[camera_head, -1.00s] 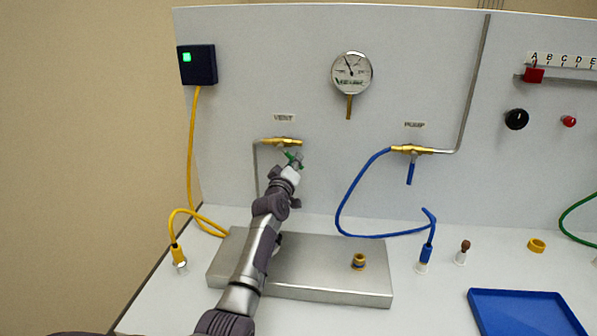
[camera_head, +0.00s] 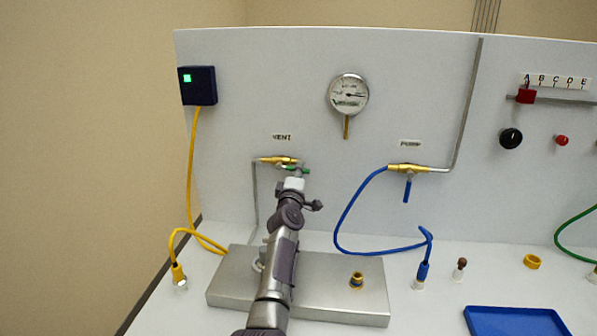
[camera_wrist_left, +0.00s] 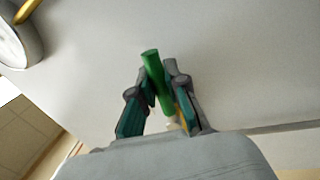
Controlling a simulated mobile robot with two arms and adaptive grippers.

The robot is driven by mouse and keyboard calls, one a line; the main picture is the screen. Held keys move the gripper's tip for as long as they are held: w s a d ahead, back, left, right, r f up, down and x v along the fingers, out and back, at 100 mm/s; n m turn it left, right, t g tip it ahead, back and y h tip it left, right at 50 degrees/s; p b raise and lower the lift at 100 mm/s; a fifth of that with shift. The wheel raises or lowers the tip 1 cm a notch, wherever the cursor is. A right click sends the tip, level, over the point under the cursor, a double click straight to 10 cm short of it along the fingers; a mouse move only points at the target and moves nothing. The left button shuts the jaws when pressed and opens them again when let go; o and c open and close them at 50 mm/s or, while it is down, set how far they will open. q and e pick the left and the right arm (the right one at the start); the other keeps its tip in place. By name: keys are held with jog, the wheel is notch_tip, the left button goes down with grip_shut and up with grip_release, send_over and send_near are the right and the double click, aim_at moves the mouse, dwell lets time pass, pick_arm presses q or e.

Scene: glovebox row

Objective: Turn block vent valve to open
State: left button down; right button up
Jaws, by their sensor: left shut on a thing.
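The vent valve is a brass body (camera_head: 277,160) on the upright panel under the VENT label (camera_head: 282,137), with a green lever handle (camera_head: 302,170). The handle lies nearly level, close to in line with the brass body, its end to the right. My left gripper (camera_head: 294,178) is at the valve from below and in front, hiding part of the handle. In the left wrist view the green handle (camera_wrist_left: 154,72) stands between the two fingers of my left gripper (camera_wrist_left: 157,84), which are shut on it. My right gripper is not in view.
A round gauge (camera_head: 348,95) hangs right of the valve, its needle to the right. The pump valve (camera_head: 409,168) has a blue handle hanging down and a blue hose. A metal block (camera_head: 335,298) lies below my arm. A blue tray (camera_head: 512,322) is at right.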

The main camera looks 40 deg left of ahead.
pick_arm(q)
jog(key=shift+r, duration=0.1)
dwell(0.3)
jog(key=c, duration=1.2)
grip_release()
jog(key=shift+o, duration=0.2)
jog(key=v, duration=1.2)
jog(key=shift+f, duration=0.25)
